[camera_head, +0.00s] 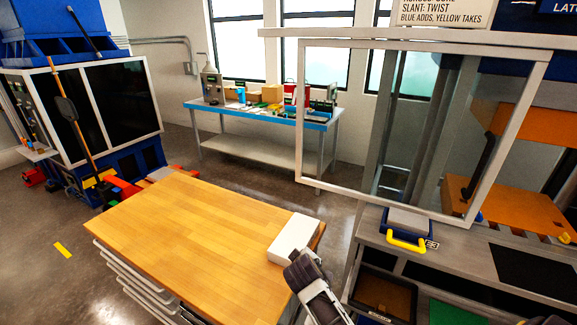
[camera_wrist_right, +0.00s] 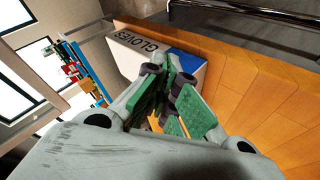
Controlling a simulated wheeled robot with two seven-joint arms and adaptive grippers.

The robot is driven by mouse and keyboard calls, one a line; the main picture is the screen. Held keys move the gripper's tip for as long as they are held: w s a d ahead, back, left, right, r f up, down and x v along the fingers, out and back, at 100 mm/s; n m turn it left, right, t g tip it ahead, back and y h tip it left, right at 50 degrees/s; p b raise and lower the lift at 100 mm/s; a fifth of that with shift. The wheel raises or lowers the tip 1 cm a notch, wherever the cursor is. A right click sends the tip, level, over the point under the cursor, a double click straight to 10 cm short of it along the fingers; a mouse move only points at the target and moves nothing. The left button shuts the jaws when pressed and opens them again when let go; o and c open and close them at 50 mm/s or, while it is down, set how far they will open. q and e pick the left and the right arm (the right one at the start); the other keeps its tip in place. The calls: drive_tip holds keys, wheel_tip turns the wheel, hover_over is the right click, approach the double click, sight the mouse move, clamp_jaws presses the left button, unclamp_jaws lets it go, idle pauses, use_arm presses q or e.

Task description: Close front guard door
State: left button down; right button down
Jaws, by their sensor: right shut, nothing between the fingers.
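The front guard door (camera_head: 303,115) appears to be the large clear panel in a pale frame at the right of the head view. It hangs below a pale top rail (camera_head: 420,37), and its right part overlaps the press with orange blocks (camera_head: 515,125). I cannot tell how far open it is. My right gripper (camera_head: 303,266) is low in the head view, over the wooden table's near right corner, apart from the door. In the wrist view the right gripper (camera_wrist_right: 168,98) has its green-padded fingers shut and empty, close to the glove box. My left gripper is not in view.
A white glove box (camera_head: 292,238) sits on the wooden table (camera_head: 190,240); its lettering shows in the wrist view (camera_wrist_right: 150,48). A blue tray with a yellow handle (camera_head: 405,243) stands on the grey bench below the door. A blue-topped table (camera_head: 265,112) stands behind.

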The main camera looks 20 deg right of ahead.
drive_tip(key=w+a+r+n+t+h, duration=0.1)
drive_tip(key=w+r+n+t+h, duration=0.3)
drive_tip(key=w+r, duration=1.5)
drive_tip(key=w+n+t, duration=0.3)
drive_tip(key=shift+w+a+r+h, duration=0.15)
drive_tip(key=shift+a+r+h, duration=0.1)
drive_tip(key=shift+r+h, duration=0.05)
